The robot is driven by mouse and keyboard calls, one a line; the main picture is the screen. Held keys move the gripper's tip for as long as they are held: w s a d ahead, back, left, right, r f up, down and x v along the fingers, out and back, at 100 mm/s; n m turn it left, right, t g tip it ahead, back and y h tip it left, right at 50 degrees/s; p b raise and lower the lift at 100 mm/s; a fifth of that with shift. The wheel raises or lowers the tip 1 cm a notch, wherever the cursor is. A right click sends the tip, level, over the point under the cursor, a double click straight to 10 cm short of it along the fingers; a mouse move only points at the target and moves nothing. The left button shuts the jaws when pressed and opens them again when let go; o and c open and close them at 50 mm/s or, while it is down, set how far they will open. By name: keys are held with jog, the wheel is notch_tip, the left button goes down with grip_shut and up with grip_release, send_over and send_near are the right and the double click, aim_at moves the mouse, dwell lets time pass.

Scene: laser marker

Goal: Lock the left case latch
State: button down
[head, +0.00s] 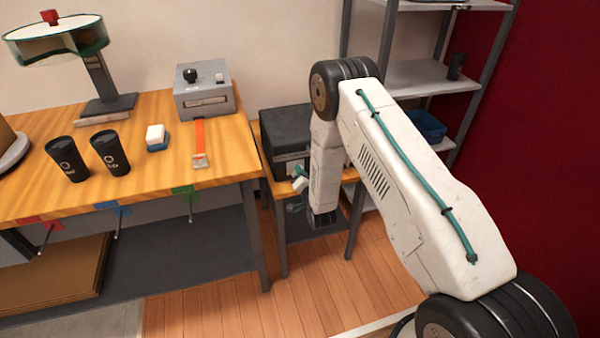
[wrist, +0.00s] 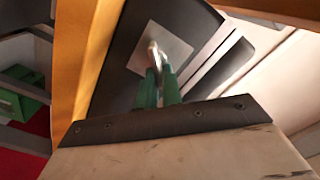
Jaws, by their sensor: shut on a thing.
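The dark case (head: 287,128) sits on a small wooden stand right of the workbench in the head view; my arm covers its right part. In the wrist view its dark front (wrist: 115,82) carries a pale metal plate (wrist: 178,48) with a metal latch (wrist: 153,54) standing out from it. My gripper (wrist: 158,78) has its teal fingers closed on the lower end of this latch. In the head view my gripper (head: 300,184) is in front of the case's lower front. The other latch is not visible, and the latch's exact angle is hard to tell.
The workbench (head: 225,178) at left holds two black tumblers (head: 110,152), a grey box (head: 205,103), an orange strap (head: 199,138) and a round-topped stand (head: 108,105). A metal shelf (head: 418,75) stands behind my arm at right. The wooden floor (head: 215,310) in front is clear.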

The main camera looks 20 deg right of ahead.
jog(key=m, duration=0.4)
jog(key=shift+d+f+m, duration=0.15)
jog(key=shift+f+m, duration=0.05)
jog(key=shift+m, duration=0.1)
jog(key=m, duration=0.4)
jog(key=shift+f, duration=0.25)
jog(key=shift+d+m, duration=0.1)
jog(key=shift+m, duration=0.2)
jog(key=c, duration=1.6)
grip_release()
jog(key=shift+o, duration=0.2)
jog(key=shift+s, duration=0.1)
jog(key=s, duration=0.7)
jog(key=shift+s, duration=0.3)
